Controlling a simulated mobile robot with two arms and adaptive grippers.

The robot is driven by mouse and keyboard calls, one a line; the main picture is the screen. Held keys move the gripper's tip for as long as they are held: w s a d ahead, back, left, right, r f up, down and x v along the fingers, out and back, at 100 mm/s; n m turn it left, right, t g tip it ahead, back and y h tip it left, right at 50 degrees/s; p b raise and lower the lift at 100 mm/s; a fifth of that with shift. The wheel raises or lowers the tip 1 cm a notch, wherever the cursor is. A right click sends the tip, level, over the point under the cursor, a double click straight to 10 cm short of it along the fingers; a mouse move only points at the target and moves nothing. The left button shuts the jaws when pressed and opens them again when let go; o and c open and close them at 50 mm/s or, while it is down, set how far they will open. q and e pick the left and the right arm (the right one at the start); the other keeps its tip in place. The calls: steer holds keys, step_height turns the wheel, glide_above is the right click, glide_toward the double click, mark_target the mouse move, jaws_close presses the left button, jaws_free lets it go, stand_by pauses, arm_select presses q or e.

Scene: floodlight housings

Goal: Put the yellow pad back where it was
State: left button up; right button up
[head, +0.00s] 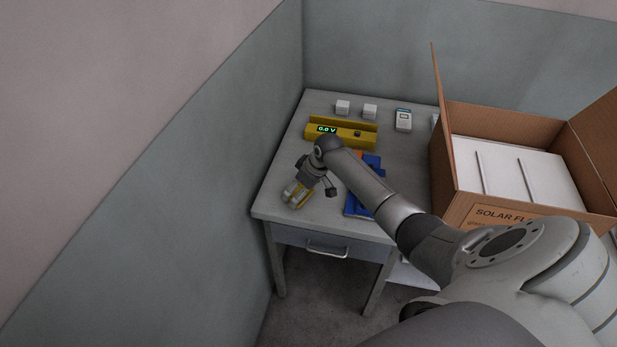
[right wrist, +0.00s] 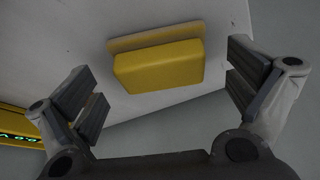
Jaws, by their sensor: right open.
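The yellow pad (right wrist: 158,66) lies between the open fingers of my right gripper (right wrist: 165,88) in the right wrist view, with visible gaps on both sides. A tan layer or strip (right wrist: 150,36) shows along its far edge. In the head view my right gripper (head: 296,194) is over the front left part of the grey table (head: 285,211), and a bit of the yellow pad (head: 305,198) shows beside the fingers. Whether the pad rests fully on the tabletop is hard to tell. My left gripper is out of view.
A yellow meter reading 0.0 V (head: 340,131) stands behind the arm. A blue item (head: 353,206) is partly hidden by my arm. Two white blocks (head: 343,107) and a handheld device (head: 403,120) lie at the back. An open cardboard box (head: 455,205) stands at right.

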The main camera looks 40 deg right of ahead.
steer(key=v, duration=1)
steer(key=shift+s+r, duration=0.2)
steer(key=shift+r, duration=0.15)
